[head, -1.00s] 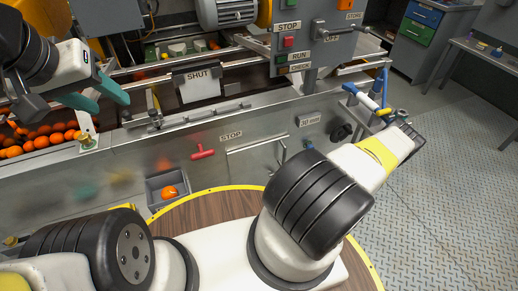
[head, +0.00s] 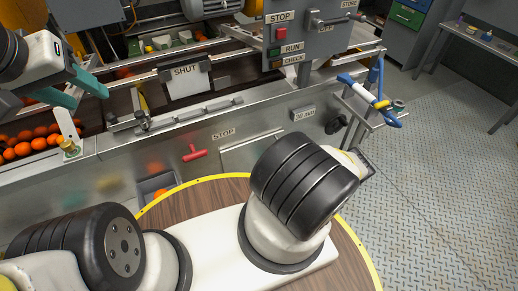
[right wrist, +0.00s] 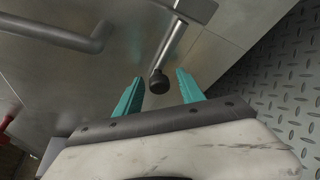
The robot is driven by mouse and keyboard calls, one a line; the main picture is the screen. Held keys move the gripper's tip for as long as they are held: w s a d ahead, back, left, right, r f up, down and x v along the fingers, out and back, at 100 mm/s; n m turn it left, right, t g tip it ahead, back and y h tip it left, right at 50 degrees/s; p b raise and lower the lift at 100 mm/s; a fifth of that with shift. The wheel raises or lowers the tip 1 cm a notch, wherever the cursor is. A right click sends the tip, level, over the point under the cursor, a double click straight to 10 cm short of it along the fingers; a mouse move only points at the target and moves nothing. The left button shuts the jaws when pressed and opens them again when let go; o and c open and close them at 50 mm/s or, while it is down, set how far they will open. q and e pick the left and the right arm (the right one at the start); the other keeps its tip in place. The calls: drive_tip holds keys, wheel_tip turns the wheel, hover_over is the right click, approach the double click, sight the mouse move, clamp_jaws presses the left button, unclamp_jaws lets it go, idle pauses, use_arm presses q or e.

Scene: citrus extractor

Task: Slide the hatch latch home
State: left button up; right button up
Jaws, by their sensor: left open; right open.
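A metal bar (head: 193,114) with a small upright fitting at its left end lies along the machine's front ledge, below a SHUT plate (head: 186,82). I cannot tell for sure whether this bar is the hatch latch. My left gripper (head: 88,92) is open and empty, left of the bar and above the ledge. In the right wrist view my right gripper (right wrist: 160,90) is open, with a metal rod (right wrist: 175,45) ending in a black knob (right wrist: 158,82) showing between and beyond its teal fingers. Contact is not clear. In the head view, my right arm hides the right fingers.
A red T-handle (head: 193,153) sits on the front panel beside a STOP label. A control box (head: 310,38) stands behind. Oranges (head: 30,145) lie at left. A blue-handled frame (head: 370,95) juts out at right. The patterned floor (head: 440,160) is clear.

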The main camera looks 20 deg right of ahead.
drive_tip(key=shift+w+a, duration=0.1)
drive_tip(key=shift+w, duration=0.1)
drive_tip(key=shift+c, duration=0.5)
clamp_jaws()
drive_tip(key=shift+f, duration=0.1)
